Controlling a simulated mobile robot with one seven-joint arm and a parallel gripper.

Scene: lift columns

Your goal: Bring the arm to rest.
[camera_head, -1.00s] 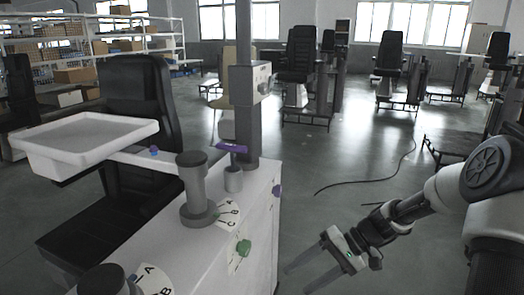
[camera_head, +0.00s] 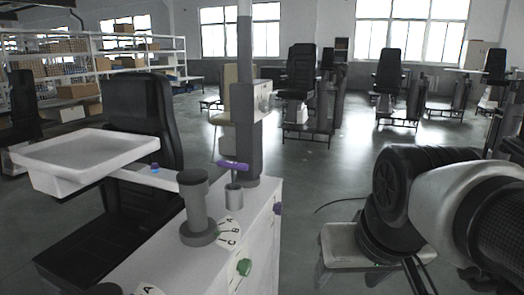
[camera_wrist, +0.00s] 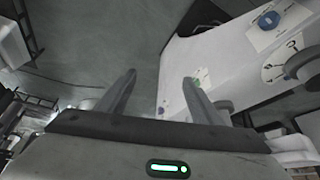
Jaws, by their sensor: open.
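My gripper (camera_wrist: 160,96) is open in the wrist view, its two fingers spread with nothing held between them. Behind the fingers are the grey floor and the side of a white cabinet. In the head view my arm is folded at the right, large and close. My gripper is not clearly seen there. The white cabinet (camera_head: 258,235) stands left of the arm, with a clear gap of floor between them. A green knob (camera_head: 244,267) is on the cabinet, and a purple handle (camera_head: 232,165) lies at the column's foot.
A white tray (camera_head: 34,181) and black chair (camera_head: 140,110) are at the left. A grey column (camera_head: 244,120) rises behind the cabinet. More lift chairs (camera_head: 300,72) stand at the back. Open floor lies in the middle.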

